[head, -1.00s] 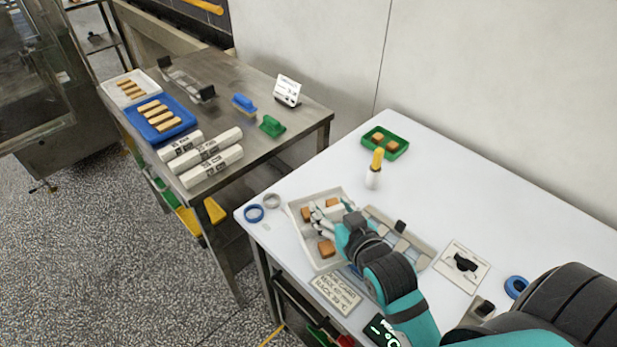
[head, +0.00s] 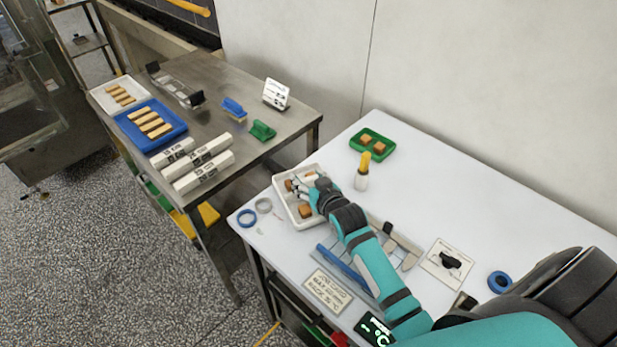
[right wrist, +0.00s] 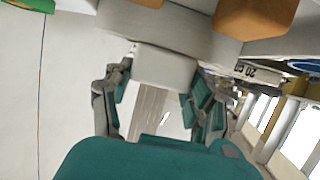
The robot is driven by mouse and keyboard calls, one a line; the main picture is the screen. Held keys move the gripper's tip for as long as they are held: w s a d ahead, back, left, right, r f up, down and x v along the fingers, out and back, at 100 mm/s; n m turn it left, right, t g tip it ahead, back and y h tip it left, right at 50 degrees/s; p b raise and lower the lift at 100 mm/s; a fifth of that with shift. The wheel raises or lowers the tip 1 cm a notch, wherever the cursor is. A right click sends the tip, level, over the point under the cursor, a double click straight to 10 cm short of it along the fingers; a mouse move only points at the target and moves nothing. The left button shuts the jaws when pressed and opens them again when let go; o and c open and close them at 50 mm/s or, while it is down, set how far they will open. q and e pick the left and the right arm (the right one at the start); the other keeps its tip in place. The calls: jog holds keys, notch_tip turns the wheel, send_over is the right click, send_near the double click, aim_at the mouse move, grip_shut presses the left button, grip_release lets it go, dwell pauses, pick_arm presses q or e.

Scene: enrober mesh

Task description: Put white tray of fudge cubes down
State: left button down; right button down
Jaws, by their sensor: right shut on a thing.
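The white tray (head: 282,205) with brown fudge cubes (head: 306,210) is at the left end of the white table. My right gripper (head: 312,183) is shut on the tray at its right side and covers part of it. In the right wrist view, a pale part of the tray (right wrist: 165,66) sits between the two fingers (right wrist: 160,88), and orange-brown cubes (right wrist: 255,17) show above. The tray looks about level. I cannot tell whether its underside touches the table. My left gripper is not in view.
The table's back right is clear.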

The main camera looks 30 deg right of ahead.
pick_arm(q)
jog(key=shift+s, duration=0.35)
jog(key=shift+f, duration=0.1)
pick_arm(e)
jog(key=shift+f, duration=0.15)
jog(key=shift+c, duration=2.1)
grip_release()
pick_arm(q)
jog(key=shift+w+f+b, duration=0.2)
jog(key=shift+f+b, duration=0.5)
jog(key=shift+b, duration=0.15)
pick_arm(e)
jog(key=v, duration=1.2)
jog(key=shift+a, duration=0.1)
